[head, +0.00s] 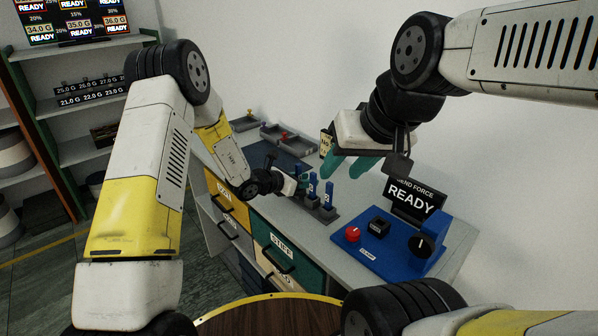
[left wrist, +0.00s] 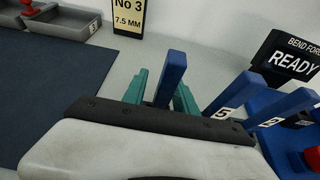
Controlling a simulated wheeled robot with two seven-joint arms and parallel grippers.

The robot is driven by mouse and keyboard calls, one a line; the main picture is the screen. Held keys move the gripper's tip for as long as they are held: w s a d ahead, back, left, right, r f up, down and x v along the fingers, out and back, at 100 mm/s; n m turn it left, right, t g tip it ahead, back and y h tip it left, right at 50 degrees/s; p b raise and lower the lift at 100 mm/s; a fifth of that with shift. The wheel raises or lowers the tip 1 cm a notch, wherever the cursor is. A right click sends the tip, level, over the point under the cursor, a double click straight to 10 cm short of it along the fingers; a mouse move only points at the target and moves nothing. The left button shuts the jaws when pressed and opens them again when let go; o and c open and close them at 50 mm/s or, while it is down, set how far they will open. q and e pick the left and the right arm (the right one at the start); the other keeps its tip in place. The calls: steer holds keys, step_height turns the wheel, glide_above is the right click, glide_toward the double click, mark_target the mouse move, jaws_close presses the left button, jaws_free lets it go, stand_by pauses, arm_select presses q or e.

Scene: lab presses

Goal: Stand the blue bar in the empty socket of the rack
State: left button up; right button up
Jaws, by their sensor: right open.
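The dark rack (head: 325,213) stands on the bench with upright blue bars in it, one bar (head: 329,190) at its right end. My left gripper (head: 301,181) is at the rack's left part. In the left wrist view its teal fingers (left wrist: 162,92) stand on either side of a blue bar (left wrist: 172,72); I cannot tell whether they press on it. Two more blue bars, tagged 5 (left wrist: 238,93) and 2 (left wrist: 285,107), stand to the right. The bar feet and the empty socket are hidden. My right gripper (head: 352,166) is open and empty above the bench, behind the rack.
A blue bend-force device (head: 385,250) with a red button and a READY screen (head: 411,199) stands right of the rack. Grey trays (head: 285,137) and a dark mat (left wrist: 45,90) lie at the far left. A "No 3, 7.5 MM" sign (left wrist: 129,16) stands behind. Drawers (head: 283,257) are below.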

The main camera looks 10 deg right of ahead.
arm_select(q)
steer(key=shift+a+r, duration=0.1)
steer(key=shift+r, duration=0.1)
steer(key=v, duration=1.2)
steer(key=s+r+m+g, duration=0.5)
steer(key=s+r+m, duration=0.9)
steer(key=s+r, duration=0.1)
steer(key=s+a+r+m+t+y, duration=0.2)
steer(key=s+a+r+m+y, duration=0.1)
steer(key=a, duration=0.6)
steer(key=s+a+r+m+t+y, duration=0.1)
steer(key=s+a+r+m+y, duration=0.2)
steer(key=s+a+m+y, duration=0.3)
steer(key=s+a+m, duration=0.2)
steer(key=s+a, duration=0.1)
steer(key=shift+s+t, duration=0.4)
steer(key=shift+a, duration=0.15)
